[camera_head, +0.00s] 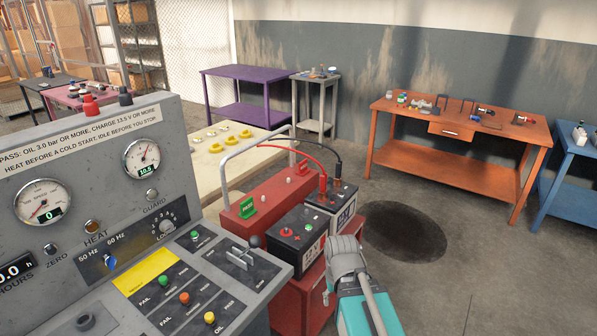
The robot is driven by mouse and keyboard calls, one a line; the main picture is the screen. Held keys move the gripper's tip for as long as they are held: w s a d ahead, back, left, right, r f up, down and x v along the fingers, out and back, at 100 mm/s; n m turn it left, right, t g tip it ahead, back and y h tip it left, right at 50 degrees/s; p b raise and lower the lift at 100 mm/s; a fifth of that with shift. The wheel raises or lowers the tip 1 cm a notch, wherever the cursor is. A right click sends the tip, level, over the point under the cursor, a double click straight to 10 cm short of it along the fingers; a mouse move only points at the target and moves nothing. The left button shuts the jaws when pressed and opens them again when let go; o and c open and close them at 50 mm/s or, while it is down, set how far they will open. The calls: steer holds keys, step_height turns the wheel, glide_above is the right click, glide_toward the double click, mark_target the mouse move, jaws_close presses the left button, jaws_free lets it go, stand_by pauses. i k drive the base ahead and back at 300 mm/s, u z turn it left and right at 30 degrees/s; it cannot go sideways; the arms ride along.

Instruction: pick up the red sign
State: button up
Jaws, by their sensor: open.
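I cannot make out a red sign for certain in the head view. A small green sign marked PASS (247,207) stands upright on the red battery cart (273,198), towards its left end. My arm (355,285), grey and teal, reaches up from the bottom edge beside the right side of the cart. My gripper's fingers do not show in this view.
A grey control panel (110,190) with gauges and buttons fills the left. An orange workbench (470,125) is at the back right.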

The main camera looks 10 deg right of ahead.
mark_target(303, 170)
steer(key=u, duration=0.05)
steer(key=i, duration=0.95)
steer(key=z, duration=1.9)
